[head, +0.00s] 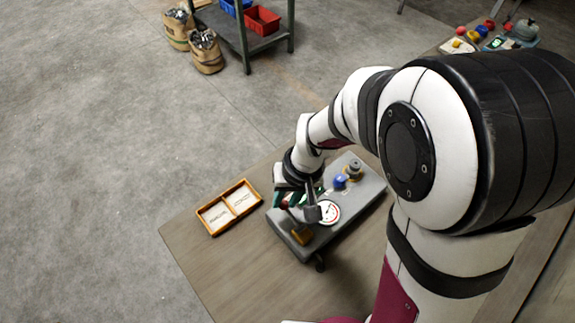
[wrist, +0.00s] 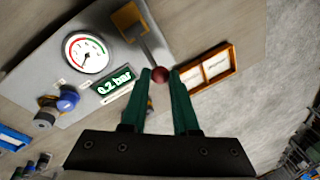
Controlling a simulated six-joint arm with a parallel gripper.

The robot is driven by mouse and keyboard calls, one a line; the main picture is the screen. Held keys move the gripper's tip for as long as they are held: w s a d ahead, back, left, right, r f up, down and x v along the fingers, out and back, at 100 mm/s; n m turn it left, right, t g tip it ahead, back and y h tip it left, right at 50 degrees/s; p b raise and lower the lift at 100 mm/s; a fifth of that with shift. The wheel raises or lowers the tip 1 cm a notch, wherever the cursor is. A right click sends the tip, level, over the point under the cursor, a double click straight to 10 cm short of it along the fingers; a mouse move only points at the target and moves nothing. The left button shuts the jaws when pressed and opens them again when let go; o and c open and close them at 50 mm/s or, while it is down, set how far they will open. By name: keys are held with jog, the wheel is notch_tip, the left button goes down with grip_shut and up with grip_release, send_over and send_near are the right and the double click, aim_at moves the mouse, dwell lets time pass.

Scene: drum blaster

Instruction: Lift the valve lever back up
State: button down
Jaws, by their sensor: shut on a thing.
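The valve lever (wrist: 151,50) is a grey bar with a dark red ball at its end. It runs from a brass-coloured valve block (wrist: 130,17), which also shows in the head view (head: 302,235), out past the panel's edge. My gripper (wrist: 160,78) has its green fingers shut on the red ball, one on each side. In the head view my wrist hides much of the lever, so its exact tilt cannot be told. The round gauge (wrist: 86,52) has a white face with green and red marks. The display (wrist: 115,83) reads 0.2 bar.
The grey panel (head: 372,187) stands on the wooden table (head: 200,262). It carries a blue knob (wrist: 67,100) and a round metal fitting (head: 354,169). A two-part orange tray (head: 247,184) with white cards lies beside it. The table front is clear.

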jog(key=c, duration=0.7)
grip_release()
jog(key=shift+o, duration=0.2)
jog(key=shift+r, duration=0.1)
jog(key=v, duration=1.6)
jog(key=s+d+f+m, duration=0.2)
jog(key=s+d+m, duration=0.1)
jog(key=s, duration=0.4)
jog(key=s+d+f+m, duration=0.2)
jog(key=s+d+m, duration=0.1)
jog(key=s, duration=0.5)
jog(key=shift+s+d+f+m+h, duration=0.15)
jog(key=shift+s+d+m+h, duration=0.15)
jog(key=shift+m, duration=0.6)
